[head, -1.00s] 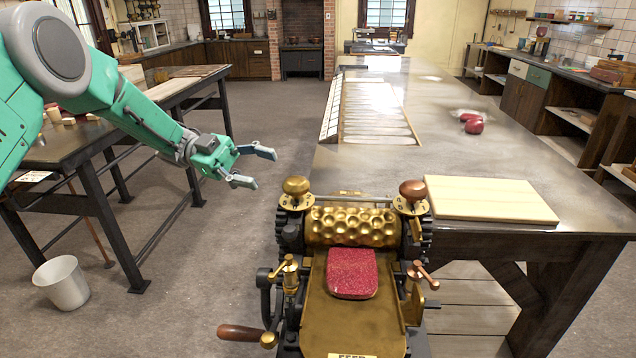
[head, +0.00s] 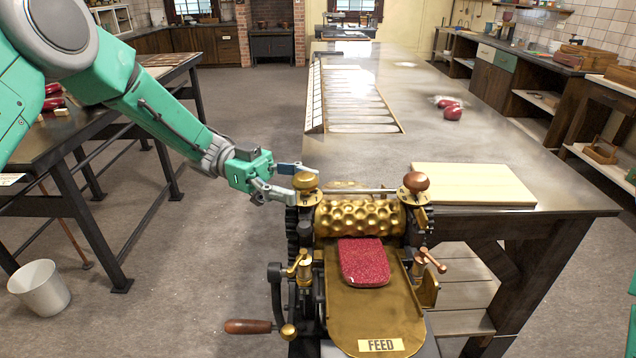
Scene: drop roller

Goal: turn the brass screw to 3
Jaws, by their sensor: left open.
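The brass screw (head: 306,182) is the round yellow-brass knob on top of the left side of the drop roller. The matching screw on the right is a copper-coloured knob (head: 416,181). My left gripper (head: 302,183) is open at the brass screw, with one finger on its far side and one on its near side. I cannot tell whether the fingers touch it. The dial under the brass screw is largely hidden and its numbers cannot be read. The dimpled brass roller (head: 360,219) lies between the two screws. My right gripper is out of view.
A red sparkly slab (head: 364,262) lies on the brass feed plate (head: 375,318). A crank handle (head: 248,326) sticks out at the left. A pale board (head: 473,184) and red lumps (head: 452,113) lie on the long table (head: 450,145). A bucket (head: 39,288) stands on the floor.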

